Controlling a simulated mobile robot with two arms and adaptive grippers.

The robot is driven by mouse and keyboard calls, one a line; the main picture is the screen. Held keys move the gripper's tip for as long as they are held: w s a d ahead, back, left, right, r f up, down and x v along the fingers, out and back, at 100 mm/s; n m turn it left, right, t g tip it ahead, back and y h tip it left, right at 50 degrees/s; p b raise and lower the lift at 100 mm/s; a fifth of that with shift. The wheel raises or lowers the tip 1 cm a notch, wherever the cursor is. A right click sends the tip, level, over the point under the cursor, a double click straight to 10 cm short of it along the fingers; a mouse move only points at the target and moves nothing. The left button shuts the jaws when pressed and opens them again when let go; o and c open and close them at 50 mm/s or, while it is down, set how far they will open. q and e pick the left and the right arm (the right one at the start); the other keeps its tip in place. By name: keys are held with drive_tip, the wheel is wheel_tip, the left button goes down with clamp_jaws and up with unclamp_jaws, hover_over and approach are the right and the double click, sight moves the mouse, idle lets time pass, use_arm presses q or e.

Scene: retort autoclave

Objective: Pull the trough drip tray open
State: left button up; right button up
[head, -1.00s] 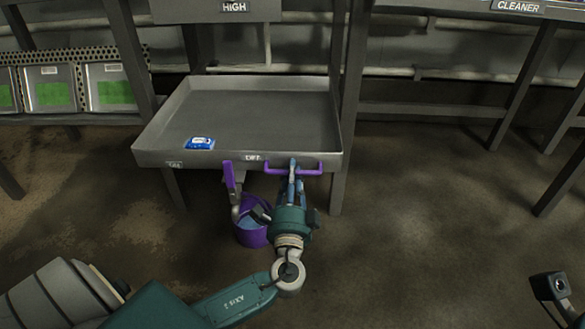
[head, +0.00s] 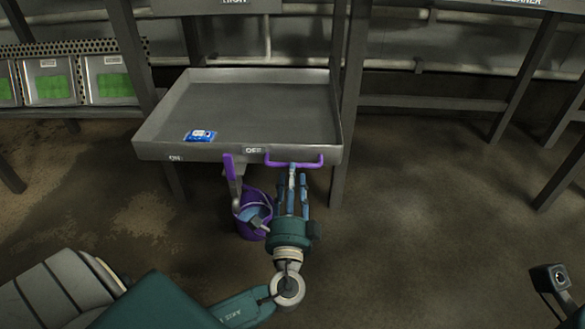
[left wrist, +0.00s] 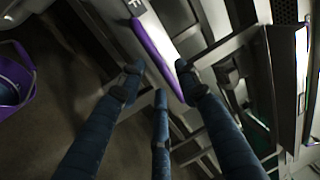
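The grey trough drip tray (head: 250,105) is a wide shallow pan under the shelf. A purple bar handle (head: 312,162) sits on the right of its front wall, and the handle also shows in the left wrist view (left wrist: 157,52). My left gripper (head: 292,174) is just in front of the handle. In the left wrist view my left gripper (left wrist: 160,80) has its blue fingers spread apart, with the handle at their tips and not clamped. Whether any finger touches it I cannot tell. Only a dark part of my right arm shows at the lower right of the head view.
A purple valve lever (head: 230,168) hangs left of the handle, by the ON and OFF labels. A purple bucket (head: 246,225) stands on the floor beneath, close to my gripper. A blue packet (head: 199,136) lies in the tray. Table legs flank it; floor to the right is clear.

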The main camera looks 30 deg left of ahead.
use_arm(q)
drive_tip(key=v, duration=0.7)
drive_tip(key=shift+s+d, duration=0.2)
drive_tip(key=shift+s, duration=0.05)
